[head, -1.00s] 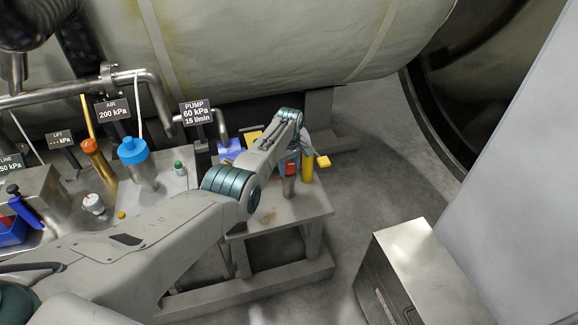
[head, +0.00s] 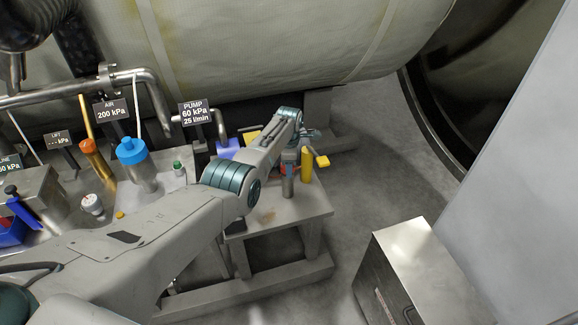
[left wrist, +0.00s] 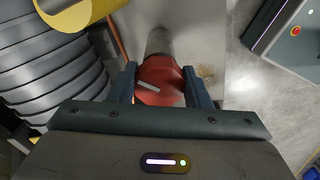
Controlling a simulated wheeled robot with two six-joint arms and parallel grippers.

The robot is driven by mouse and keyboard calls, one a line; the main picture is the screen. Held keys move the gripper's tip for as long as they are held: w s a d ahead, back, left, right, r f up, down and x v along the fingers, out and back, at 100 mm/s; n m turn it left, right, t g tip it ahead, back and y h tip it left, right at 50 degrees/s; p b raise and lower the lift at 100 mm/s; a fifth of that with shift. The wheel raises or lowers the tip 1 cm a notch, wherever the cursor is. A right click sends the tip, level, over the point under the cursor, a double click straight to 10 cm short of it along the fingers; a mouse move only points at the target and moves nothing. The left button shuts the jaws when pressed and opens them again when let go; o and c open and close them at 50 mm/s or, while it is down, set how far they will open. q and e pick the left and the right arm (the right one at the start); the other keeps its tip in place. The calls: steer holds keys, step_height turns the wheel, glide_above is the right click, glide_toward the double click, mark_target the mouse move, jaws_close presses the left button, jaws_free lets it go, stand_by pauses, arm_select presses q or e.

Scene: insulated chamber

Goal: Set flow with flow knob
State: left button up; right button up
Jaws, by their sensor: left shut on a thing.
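My left gripper (head: 292,160) is at the pump stand, its fingers pointing down. In the left wrist view, its two fingers (left wrist: 160,84) are shut on the sides of the red flow knob (left wrist: 162,78), which has a white index mark. The knob sits on a grey metal post (left wrist: 158,42); the post also shows in the head view (head: 288,186), where the gripper covers most of the knob. The pump sign (head: 197,113) reads 60 kPa and 25 l/min. My right gripper is not in view.
A yellow post with a yellow handle (head: 322,161) stands close right of the knob. A blue block (head: 229,150) is behind my arm. A metal box (head: 420,268) is at lower right, with open floor between.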

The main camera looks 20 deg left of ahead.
arm_select(q)
steer(key=n, duration=0.5)
steer(key=shift+w+a, duration=0.1)
steer(key=shift+w, duration=0.05)
steer(key=shift+n, duration=1.7)
steer(key=o, duration=1)
steer(key=shift+r, duration=0.55)
step_height(320, 180, up, 8)
steer(key=shift+r+p, duration=0.15)
steer(key=shift+p, duration=0.3)
steer(key=shift+r, duration=0.75)
